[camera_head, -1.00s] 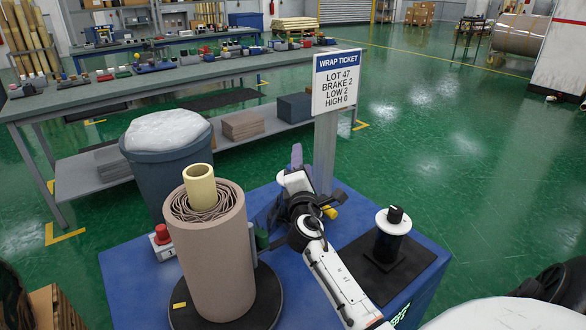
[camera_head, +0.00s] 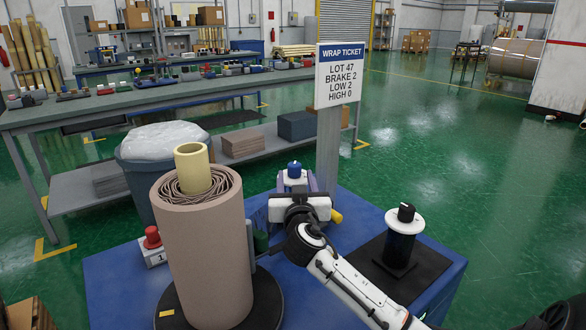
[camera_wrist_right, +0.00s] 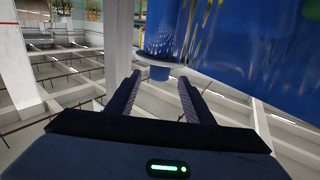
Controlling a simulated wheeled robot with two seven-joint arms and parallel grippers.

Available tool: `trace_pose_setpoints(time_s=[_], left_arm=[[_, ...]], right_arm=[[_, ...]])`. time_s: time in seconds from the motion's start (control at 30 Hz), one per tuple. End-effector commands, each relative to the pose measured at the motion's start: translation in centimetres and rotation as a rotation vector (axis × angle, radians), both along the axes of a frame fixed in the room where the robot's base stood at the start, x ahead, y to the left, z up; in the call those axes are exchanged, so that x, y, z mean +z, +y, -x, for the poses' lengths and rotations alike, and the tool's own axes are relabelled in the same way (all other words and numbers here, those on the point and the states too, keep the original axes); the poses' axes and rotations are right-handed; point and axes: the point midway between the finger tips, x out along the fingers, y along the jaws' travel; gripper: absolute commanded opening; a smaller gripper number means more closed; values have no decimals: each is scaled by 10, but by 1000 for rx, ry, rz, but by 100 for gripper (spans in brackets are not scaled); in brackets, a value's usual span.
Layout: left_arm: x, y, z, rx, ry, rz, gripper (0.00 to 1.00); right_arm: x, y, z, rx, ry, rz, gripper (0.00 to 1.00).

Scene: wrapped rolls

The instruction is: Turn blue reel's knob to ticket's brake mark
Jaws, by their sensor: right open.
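The wrap ticket (camera_head: 340,75) stands on a grey post and reads LOT 47, BRAKE 2, LOW 2, HIGH 0. A blue knob (camera_head: 295,168) shows in the head view just beyond my right gripper (camera_head: 297,182); the reel below it is hidden by the gripper. In the right wrist view a blue cylinder with a flange (camera_wrist_right: 158,59) is at the top centre, just beyond the open fingers of my right gripper (camera_wrist_right: 158,82). I cannot read the knob's pointer or marks. My left gripper is not in view.
A large brown wrapped roll (camera_head: 205,250) stands on a black disc at the left of the blue table (camera_head: 120,285). A red-knobbed box (camera_head: 152,240) is beside it. A black-knobbed spool (camera_head: 404,225) stands on a black plate at the right. A grey bin (camera_head: 140,185) is behind.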

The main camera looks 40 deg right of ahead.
Motion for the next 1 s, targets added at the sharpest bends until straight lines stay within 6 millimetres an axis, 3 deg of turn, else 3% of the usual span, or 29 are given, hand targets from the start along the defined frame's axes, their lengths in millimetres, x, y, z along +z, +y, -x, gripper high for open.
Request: trace_pose_setpoints(time_s=[0.5,1.0], left_arm=[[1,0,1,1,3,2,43],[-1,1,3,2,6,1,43]], right_arm=[[2,-53,-63,-2,1,4,47],[1,-63,-75,0,1,4,47]])
